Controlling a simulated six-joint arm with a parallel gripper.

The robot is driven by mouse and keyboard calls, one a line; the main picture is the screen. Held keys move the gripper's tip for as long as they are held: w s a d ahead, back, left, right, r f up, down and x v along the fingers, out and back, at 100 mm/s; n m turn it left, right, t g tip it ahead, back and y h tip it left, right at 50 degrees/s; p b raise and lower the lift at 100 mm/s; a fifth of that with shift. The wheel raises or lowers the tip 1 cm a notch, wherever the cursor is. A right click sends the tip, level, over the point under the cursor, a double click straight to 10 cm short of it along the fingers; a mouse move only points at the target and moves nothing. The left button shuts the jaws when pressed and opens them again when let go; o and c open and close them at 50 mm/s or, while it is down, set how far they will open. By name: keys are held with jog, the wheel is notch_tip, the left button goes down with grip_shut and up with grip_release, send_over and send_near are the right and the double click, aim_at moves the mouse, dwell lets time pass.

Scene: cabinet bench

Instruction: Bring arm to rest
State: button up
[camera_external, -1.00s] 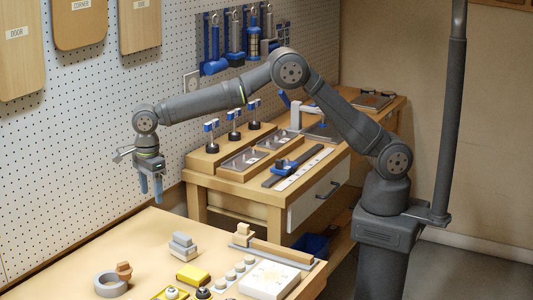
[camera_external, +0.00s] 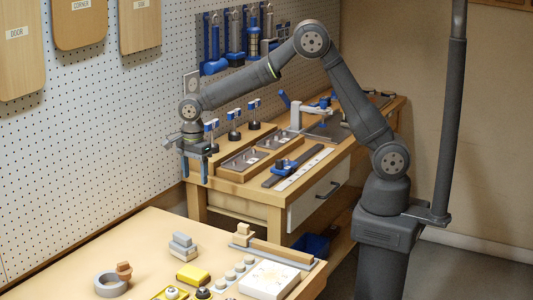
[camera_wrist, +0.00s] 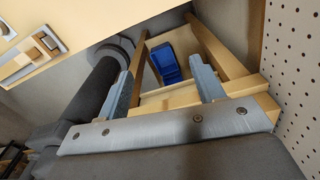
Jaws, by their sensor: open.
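My gripper (camera_external: 194,170) hangs in the air at the left end of the wooden cabinet bench (camera_external: 235,188), near the pegboard wall, with its fingers pointing down. Its two fingers are apart with nothing between them. In the wrist view my gripper (camera_wrist: 163,88) also shows open and empty, with the bench's wooden frame and a blue bin (camera_wrist: 166,66) beyond the fingers. My arm is bent, with its elbow raised above the bench.
A light worktable (camera_external: 75,262) in front holds a grey ring (camera_external: 108,286), stacked blocks (camera_external: 182,245), a yellow block (camera_external: 192,274) and a white box (camera_external: 270,279). The bench carries clamps (camera_external: 285,167) and trays (camera_external: 240,160). Tools (camera_external: 235,38) hang on the pegboard (camera_external: 90,130).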

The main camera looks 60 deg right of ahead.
jog(key=a+f, duration=0.2)
jog(key=a, duration=0.1)
jog(key=a+f, duration=0.2)
jog(key=a, duration=0.1)
jog(key=s+a+f, duration=0.1)
jog(key=a+f, duration=0.2)
jog(key=a, duration=0.1)
